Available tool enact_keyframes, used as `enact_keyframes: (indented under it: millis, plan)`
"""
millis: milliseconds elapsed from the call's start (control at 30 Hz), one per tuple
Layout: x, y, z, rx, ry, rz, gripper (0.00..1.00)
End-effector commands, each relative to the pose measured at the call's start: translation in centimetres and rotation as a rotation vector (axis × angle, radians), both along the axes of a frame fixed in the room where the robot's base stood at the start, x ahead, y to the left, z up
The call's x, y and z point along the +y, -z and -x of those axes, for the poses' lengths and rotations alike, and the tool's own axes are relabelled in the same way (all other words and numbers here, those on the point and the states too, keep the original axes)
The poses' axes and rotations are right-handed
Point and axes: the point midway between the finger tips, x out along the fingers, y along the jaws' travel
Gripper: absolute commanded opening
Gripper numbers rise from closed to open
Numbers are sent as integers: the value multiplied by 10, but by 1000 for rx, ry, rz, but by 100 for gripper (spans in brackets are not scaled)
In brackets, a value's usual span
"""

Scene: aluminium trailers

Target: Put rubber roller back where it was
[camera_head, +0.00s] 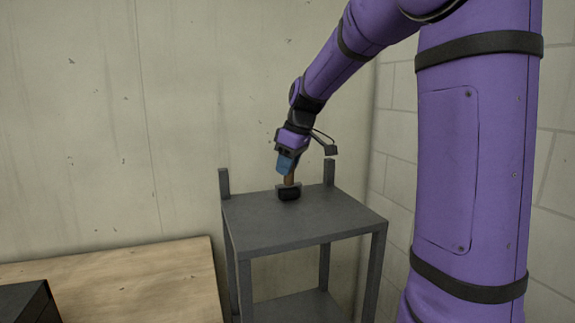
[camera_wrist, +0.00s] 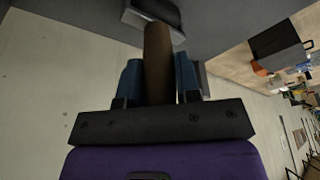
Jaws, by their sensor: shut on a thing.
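The rubber roller (camera_head: 289,191) has a black head and a brown handle. In the head view it is upright, head down, at the top of a grey shelf stand (camera_head: 300,222), near its back edge. I cannot tell whether the head touches the surface. My gripper (camera_head: 287,170) is above it, pointing down, shut on the handle. In the wrist view the brown handle (camera_wrist: 158,62) stands between the two blue fingers of my gripper (camera_wrist: 160,80). The roller's head shows only partly beyond the handle.
The grey stand has short posts at its back corners and a lower shelf (camera_head: 297,306). Its top is otherwise clear. A wooden table (camera_head: 150,280) stands to the left, with a black box (camera_head: 28,302) on it. A concrete wall (camera_head: 120,130) is close behind.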

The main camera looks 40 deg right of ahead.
Motion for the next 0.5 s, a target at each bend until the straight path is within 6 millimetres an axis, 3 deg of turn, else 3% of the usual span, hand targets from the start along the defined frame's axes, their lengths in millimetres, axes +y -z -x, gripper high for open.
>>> enact_keyframes:
  millis: [100, 133, 233, 500]
  plan:
    - [0, 3, 0, 1, 0, 0, 0]
    - [0, 3, 0, 1, 0, 0, 35]
    - [0, 3, 0, 1, 0, 0, 56]
    - [0, 2, 0, 0, 0, 0, 56]
